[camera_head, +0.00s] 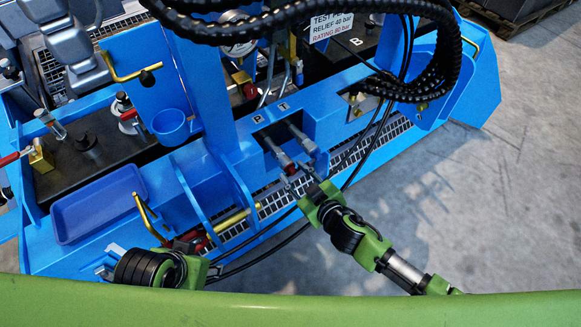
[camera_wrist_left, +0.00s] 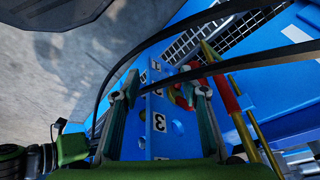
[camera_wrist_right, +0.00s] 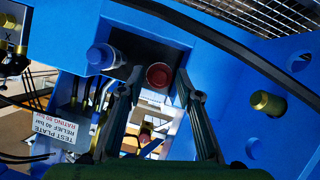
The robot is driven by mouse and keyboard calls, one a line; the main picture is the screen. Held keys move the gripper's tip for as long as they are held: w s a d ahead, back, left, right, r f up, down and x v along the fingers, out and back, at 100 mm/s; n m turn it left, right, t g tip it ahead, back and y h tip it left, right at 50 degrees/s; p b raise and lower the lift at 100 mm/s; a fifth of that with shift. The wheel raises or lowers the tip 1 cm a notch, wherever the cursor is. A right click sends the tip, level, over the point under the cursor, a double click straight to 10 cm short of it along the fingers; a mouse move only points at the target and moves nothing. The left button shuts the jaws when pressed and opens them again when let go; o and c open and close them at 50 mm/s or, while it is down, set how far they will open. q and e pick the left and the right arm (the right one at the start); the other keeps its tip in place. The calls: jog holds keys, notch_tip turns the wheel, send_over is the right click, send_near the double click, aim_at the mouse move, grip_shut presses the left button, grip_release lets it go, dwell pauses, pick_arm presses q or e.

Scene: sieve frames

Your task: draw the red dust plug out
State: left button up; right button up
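The red dust plug (camera_wrist_right: 159,76) faces the camera in the right wrist view, a round red cap in the dark recess. In the head view it is a small red spot (camera_head: 289,168) on the end of the left silver coupling, below the letter P. My right gripper (camera_wrist_right: 160,83) is open, one finger on either side of the plug. Gaps seem to show; contact cannot be told. In the head view the right gripper (camera_head: 298,179) is at the coupling ends. My left gripper (camera_wrist_left: 160,93) is open and empty, before a blue plate numbered 3 (camera_wrist_left: 158,122).
A blue-capped coupling (camera_wrist_right: 105,56) stands beside the plug. A brass fitting (camera_wrist_right: 268,103) sticks out at the right of that view. Black hoses (camera_head: 350,170) pass close to the right gripper. A red and yellow lever (camera_wrist_left: 228,95) stands beside the left gripper. A blue tray (camera_head: 97,205) lies at left.

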grip_shut()
jog(key=shift+s, duration=0.15)
jog(key=shift+s+d+f, duration=0.1)
jog(key=shift+s+d, duration=0.15)
jog(key=shift+s+d+p, duration=0.4)
jog(key=shift+s+d, duration=0.45)
jog(key=shift+s, duration=0.25)
